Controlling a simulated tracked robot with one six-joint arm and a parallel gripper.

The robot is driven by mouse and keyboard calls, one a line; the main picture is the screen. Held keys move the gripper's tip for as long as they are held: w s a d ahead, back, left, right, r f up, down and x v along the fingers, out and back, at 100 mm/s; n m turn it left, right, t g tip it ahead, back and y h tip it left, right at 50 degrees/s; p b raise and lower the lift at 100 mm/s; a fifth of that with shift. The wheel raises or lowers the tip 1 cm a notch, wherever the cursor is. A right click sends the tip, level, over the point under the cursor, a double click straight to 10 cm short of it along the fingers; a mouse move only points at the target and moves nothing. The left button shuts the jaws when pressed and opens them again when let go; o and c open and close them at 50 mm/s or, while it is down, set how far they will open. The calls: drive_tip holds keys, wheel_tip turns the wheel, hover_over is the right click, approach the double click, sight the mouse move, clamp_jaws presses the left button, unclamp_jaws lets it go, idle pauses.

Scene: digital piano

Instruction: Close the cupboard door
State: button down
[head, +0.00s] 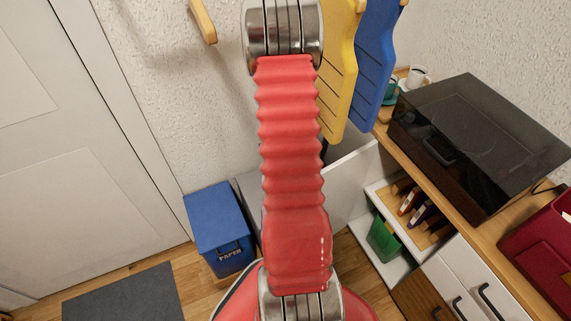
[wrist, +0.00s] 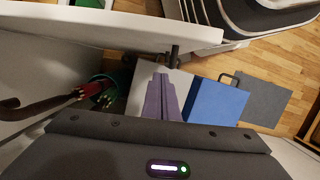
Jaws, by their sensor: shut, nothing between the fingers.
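The cupboard door (head: 352,188) is a white panel standing open, sticking out from the low cupboard on the right in the head view, partly hidden by my red arm. In the wrist view a white panel (wrist: 130,30), which looks like the door seen from above, crosses the top, with a short dark bar beside its edge. My gripper (wrist: 162,78) shows in the wrist view as purple-grey fingers, shut and empty, pointing down just below that panel. I cannot tell whether they touch it. The gripper is hidden in the head view.
A blue paper bin (head: 218,228) stands left of my arm, with a grey mat (head: 125,292) on the floor. The open cupboard holds a shelf of small items and a green container (head: 383,238). A dark box-like appliance (head: 480,145) sits on the counter. Yellow and blue boards hang above.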

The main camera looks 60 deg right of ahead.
drive_tip(key=shift+s+a+f, duration=0.3)
drive_tip(key=shift+s, duration=0.4)
drive_tip(key=shift+s+a+f, duration=0.25)
drive_tip(key=shift+s+f, duration=0.05)
drive_tip(key=shift+s, duration=0.35)
drive_tip(key=shift+s+a+f, duration=0.3)
drive_tip(key=shift+s, duration=0.4)
drive_tip(key=shift+s, duration=0.15)
